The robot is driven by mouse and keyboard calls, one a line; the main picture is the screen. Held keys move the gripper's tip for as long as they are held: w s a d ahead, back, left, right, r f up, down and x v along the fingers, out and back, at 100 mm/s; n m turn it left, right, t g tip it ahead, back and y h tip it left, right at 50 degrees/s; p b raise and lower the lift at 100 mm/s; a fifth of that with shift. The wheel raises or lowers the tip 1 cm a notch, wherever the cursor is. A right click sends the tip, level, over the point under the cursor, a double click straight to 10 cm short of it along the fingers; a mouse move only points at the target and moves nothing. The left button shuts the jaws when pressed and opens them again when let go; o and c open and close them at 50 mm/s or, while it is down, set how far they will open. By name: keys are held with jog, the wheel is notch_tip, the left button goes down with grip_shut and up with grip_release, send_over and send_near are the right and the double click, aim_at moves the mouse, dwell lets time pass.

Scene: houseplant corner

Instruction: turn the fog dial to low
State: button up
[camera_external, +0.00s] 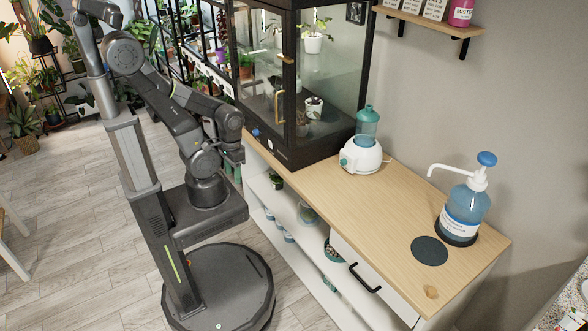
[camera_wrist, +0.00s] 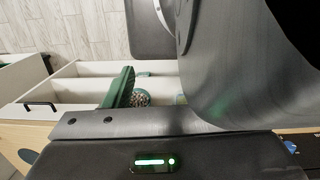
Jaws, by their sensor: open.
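A white round fogger (camera_external: 361,156) with a teal bottle on top stands on the wooden cabinet top. A small teal dial (camera_external: 344,161) shows on its left side; its setting is too small to read. A blue knob (camera_external: 256,132) sits low on the front of the black glass case. My gripper (camera_external: 236,157) is open and empty, in front of the cabinet's left edge, below the case's front and well left of the fogger. In the wrist view, dark parts of mine fill much of the picture, and the fogger and its dial do not show.
The black glass case (camera_external: 289,146) holds small plants. A pump bottle (camera_external: 466,207) stands at the right near a dark round mat (camera_external: 429,250). Open shelves and a drawer handle (camera_external: 366,279) are below. The middle of the cabinet top is clear.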

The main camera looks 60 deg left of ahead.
aim_at(256, 132)
jog(key=w+f+n+h+b, duration=0.5)
jog(key=w+f+n+b, duration=0.15)
jog(key=n+b, duration=0.3)
jog(key=w+a+f+n+t+h+b, duration=0.35)
jog(key=w+a+n+t+b, duration=0.3)
jog(key=w+n+b, duration=0.3)
jog(key=w+a+n+t+y+b, duration=0.15)
jog(key=a+n+t+b, duration=0.5)
jog(key=a, duration=0.85)
jog(key=s+a+f+n+t+y+b, duration=0.1)
jog(key=s+a+n+t+y+b, duration=0.25)
jog(key=a, duration=0.35)
jog(key=s+a+f+n+t+y+b, duration=0.1)
jog(key=s+a+n+t+y+b, duration=0.2)
jog(key=a, duration=0.4)
jog(key=w+b, duration=0.2)
jog(key=w, duration=1.1)
jog(key=shift+w+d+n, duration=0.15)
jog(key=shift+w+n, duration=0.15)
jog(key=shift+g, duration=0.25)
jog(key=c, duration=1)
jog(key=shift+o, duration=0.2)
